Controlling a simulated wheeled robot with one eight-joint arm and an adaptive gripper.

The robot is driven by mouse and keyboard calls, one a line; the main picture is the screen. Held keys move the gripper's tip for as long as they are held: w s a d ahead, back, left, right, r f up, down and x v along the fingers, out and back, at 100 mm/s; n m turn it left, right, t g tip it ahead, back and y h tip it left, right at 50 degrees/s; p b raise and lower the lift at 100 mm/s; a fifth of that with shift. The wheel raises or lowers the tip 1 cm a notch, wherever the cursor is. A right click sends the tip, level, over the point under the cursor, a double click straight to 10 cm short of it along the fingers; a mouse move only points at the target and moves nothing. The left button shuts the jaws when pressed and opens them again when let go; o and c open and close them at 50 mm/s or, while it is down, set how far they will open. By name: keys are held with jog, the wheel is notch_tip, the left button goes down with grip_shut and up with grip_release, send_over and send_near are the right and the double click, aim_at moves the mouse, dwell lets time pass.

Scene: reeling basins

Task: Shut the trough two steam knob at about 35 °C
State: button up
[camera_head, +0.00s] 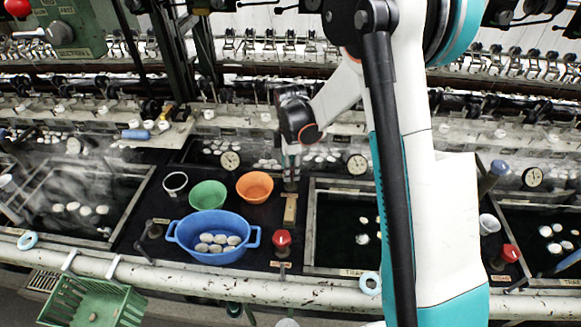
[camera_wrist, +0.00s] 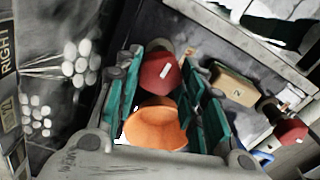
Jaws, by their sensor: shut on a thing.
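My gripper (camera_head: 291,168) reaches down over the dark bench between two troughs, behind the wooden block. In the wrist view its teal-padded fingers (camera_wrist: 157,86) are shut on a red knob (camera_wrist: 157,70) with a white mark. That knob is hidden in the head view. A round dial gauge (camera_head: 357,164) stands at the back of the trough (camera_head: 312,235) right of the gripper. Another gauge (camera_head: 230,159) is to the left. Their readings are too small to tell. The front trough label is only partly readable, so I cannot tell the trough's number.
An orange bowl (camera_head: 255,186) is close left of my gripper and shows in the wrist view (camera_wrist: 155,126). A green bowl (camera_head: 207,195), a blue basin (camera_head: 212,228) of cocoons, a wooden block (camera_head: 290,211) and another red knob (camera_head: 282,240) stand nearby. A rail runs in front.

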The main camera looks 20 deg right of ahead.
jog(key=m+b, duration=0.1)
jog(key=m, duration=0.3)
jog(key=shift+m, duration=0.3)
jog(key=shift+m+b, duration=0.4)
jog(key=shift+m, duration=1.7)
jog(key=o, duration=1)
jog(key=shift+o, duration=0.2)
jog(key=shift+r, duration=0.1)
notch_tip(320, 180, up, 12)
